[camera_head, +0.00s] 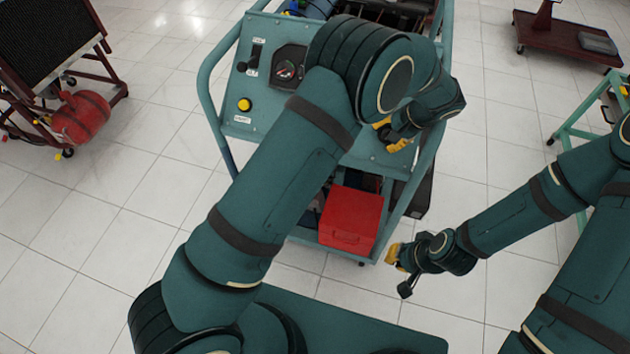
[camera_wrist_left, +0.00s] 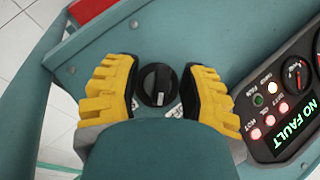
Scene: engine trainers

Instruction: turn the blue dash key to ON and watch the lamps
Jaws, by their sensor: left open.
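A black round dash key (camera_wrist_left: 157,85) with a raised grip bar sits on the blue-teal panel (camera_wrist_left: 160,40). My left gripper (camera_wrist_left: 158,92) is open, with one yellow finger on each side of the key. Gaps show between the fingers and the key. A green display (camera_wrist_left: 292,125) reads NO FAULT. In the head view, my left gripper (camera_head: 391,136) is over the panel's right part; the key is hidden there.
The panel also has a yellow button (camera_head: 244,104), a black lever (camera_head: 254,56) and a gauge cluster (camera_head: 288,68). A red box (camera_head: 351,219) sits low in the trainer frame. My right gripper (camera_head: 396,254) hangs near that box; its opening is unclear.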

